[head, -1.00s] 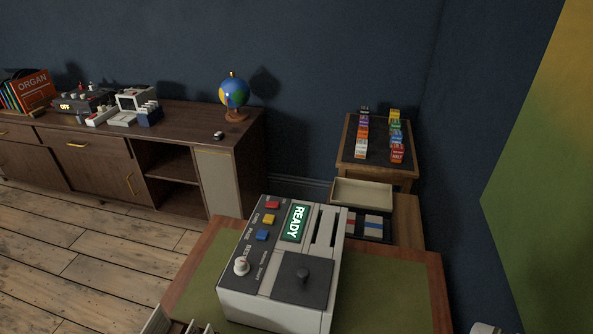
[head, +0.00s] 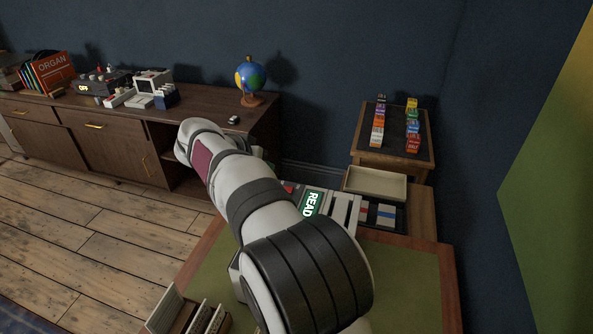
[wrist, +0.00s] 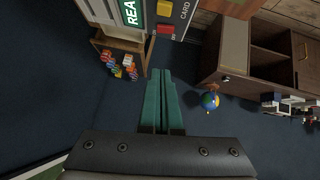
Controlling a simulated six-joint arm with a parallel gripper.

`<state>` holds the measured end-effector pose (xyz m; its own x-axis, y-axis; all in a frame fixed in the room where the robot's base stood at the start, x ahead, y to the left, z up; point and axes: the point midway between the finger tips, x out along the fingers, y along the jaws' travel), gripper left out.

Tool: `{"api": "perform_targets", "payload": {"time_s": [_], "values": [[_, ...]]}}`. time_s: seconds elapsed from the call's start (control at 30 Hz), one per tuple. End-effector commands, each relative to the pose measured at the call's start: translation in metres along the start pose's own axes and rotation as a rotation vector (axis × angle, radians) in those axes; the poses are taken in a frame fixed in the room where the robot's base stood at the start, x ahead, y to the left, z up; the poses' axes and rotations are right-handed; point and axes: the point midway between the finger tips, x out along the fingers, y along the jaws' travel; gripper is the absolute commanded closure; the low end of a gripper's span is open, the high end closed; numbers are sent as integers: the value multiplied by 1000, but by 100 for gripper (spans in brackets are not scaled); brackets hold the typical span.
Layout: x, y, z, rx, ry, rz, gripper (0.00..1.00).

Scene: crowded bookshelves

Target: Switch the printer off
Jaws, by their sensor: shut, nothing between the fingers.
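The printer (head: 345,207) is a pale box with a dark panel, standing on the green-topped desk. Its green screen (head: 311,203) is lit and shows part of the word READY. My arm covers most of the front and the knob in the head view. A red button (head: 289,188) shows past my arm. In the wrist view the screen (wrist: 131,12), a yellow button (wrist: 165,9) and the red button (wrist: 166,30) are at the top. My gripper (wrist: 161,72) has teal fingers, shut and empty, pointing towards the red button's end of the panel; contact cannot be seen.
An empty cream tray (head: 375,184) is behind the printer. A side table (head: 366,159) with rows of small boxes stands beyond. A cabinet (head: 125,125) with a globe (head: 250,75) and other devices is at back left. A card holder (head: 172,312) is at the near left.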

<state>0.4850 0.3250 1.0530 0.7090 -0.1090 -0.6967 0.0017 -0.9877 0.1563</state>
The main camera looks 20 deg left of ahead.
Motion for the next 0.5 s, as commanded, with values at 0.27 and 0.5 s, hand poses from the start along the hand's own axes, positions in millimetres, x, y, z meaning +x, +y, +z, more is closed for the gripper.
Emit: {"api": "perform_targets", "payload": {"time_s": [0.27,0.5], "values": [[1,1,0,1,-1,1,100],[37,2,0,1,-4,4,100]]}}
